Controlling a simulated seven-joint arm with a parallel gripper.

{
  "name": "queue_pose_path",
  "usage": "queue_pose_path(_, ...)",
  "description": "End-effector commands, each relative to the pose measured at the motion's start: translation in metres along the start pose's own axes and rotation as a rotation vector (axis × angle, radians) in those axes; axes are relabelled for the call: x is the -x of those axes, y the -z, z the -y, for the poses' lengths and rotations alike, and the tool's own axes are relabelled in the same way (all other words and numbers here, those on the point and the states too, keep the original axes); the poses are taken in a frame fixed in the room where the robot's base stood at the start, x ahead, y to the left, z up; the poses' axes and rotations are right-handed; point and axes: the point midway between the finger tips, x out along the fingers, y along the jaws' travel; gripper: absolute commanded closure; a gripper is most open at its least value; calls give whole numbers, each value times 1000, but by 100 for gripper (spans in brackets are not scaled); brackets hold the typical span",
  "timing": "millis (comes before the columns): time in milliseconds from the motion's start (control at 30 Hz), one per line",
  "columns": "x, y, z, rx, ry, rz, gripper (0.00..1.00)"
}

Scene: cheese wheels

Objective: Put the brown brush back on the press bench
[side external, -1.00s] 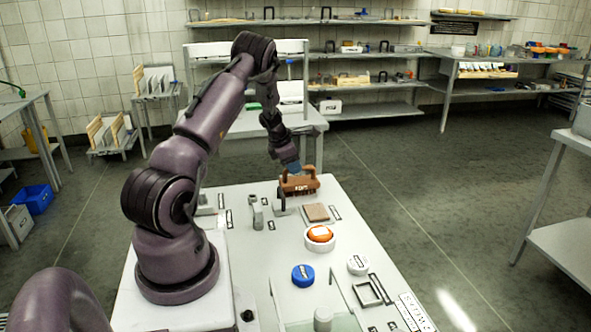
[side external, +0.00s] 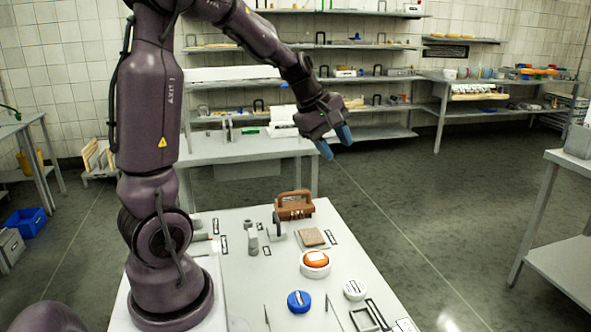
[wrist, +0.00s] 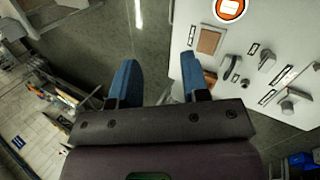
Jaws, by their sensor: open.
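The brown brush (side external: 294,206) stands on the far edge of the white press bench (side external: 240,290), its arched handle on top. In the wrist view a small part of the brush (wrist: 209,78) shows beside the right finger, which hides the rest. My gripper (side external: 335,143) is raised well above and to the right of the brush, clear of the bench. Its two blue fingers, also in the wrist view (wrist: 160,62), are apart with nothing between them.
On the bench near the brush are a flat brown square (side external: 311,237) and grey upright fittings (side external: 253,243). Closer are an orange-topped round piece (side external: 315,262), a blue disc (side external: 299,301) and a white disc (side external: 354,289). Open floor lies right of the bench.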

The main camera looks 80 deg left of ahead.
Motion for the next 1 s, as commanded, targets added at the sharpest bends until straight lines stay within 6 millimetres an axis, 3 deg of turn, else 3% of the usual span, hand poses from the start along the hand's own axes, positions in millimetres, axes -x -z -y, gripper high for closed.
queue_pose_path(33,16,-39,5,-202,-2,22,58)
queue_pose_path(100,32,-81,21,-478,6,40,58)
queue_pose_path(200,54,-128,51,-870,11,45,58)
queue_pose_path(300,70,-158,84,-1220,13,28,58)
queue_pose_path(400,80,-173,111,-1494,16,-2,58)
queue_pose_path(567,86,-180,134,-1735,24,-45,58)
queue_pose_path(1000,87,-180,138,-1779,27,-54,58)
